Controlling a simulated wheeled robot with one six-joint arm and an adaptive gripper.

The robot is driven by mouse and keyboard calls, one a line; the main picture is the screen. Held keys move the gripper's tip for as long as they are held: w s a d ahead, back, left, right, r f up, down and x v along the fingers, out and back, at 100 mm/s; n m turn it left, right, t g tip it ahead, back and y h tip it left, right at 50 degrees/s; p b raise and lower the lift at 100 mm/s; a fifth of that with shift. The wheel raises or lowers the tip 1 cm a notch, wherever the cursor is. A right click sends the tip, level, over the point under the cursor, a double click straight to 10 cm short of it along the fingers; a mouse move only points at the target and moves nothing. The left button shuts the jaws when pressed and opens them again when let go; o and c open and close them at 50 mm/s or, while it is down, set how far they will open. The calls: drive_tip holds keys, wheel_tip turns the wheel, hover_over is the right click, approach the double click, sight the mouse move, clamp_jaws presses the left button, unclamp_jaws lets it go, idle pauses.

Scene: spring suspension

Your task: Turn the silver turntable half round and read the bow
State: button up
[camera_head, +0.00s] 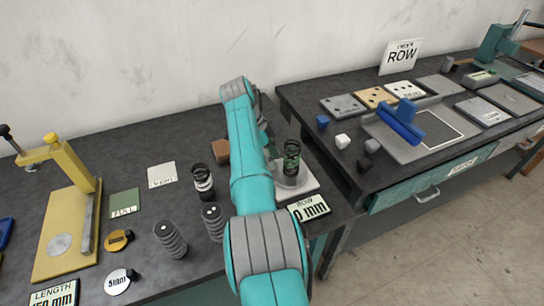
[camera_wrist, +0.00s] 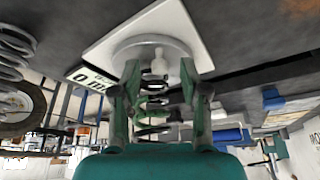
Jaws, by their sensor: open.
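The silver turntable (camera_head: 284,182) sits on a pale base plate (camera_head: 308,188) at the right end of the left bench, partly behind my arm. It also shows in the wrist view (camera_wrist: 125,46). A dark coil spring (camera_head: 291,150) stands upright on it and shows between my fingers in the wrist view (camera_wrist: 154,112). My gripper (camera_wrist: 160,75) is open, with one finger on each side of the spring; I cannot tell whether either finger touches it. My arm hides most of the gripper in the head view. The bow display (camera_head: 310,208) in front of the turntable reads 0 mm.
Several other springs (camera_head: 170,239) stand left of my arm, near a brown block (camera_head: 221,151). A yellow length gauge (camera_head: 70,215) stands at far left. The right bench holds a blue roller (camera_head: 400,126), plates and small blocks. A gap separates the benches.

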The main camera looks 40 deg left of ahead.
drive_tip(key=shift+r, duration=0.1)
drive_tip(key=v, duration=1.1)
drive_tip(key=shift+r, duration=0.4)
drive_tip(key=shift+a, duration=0.1)
drive_tip(key=shift+c, duration=0.2)
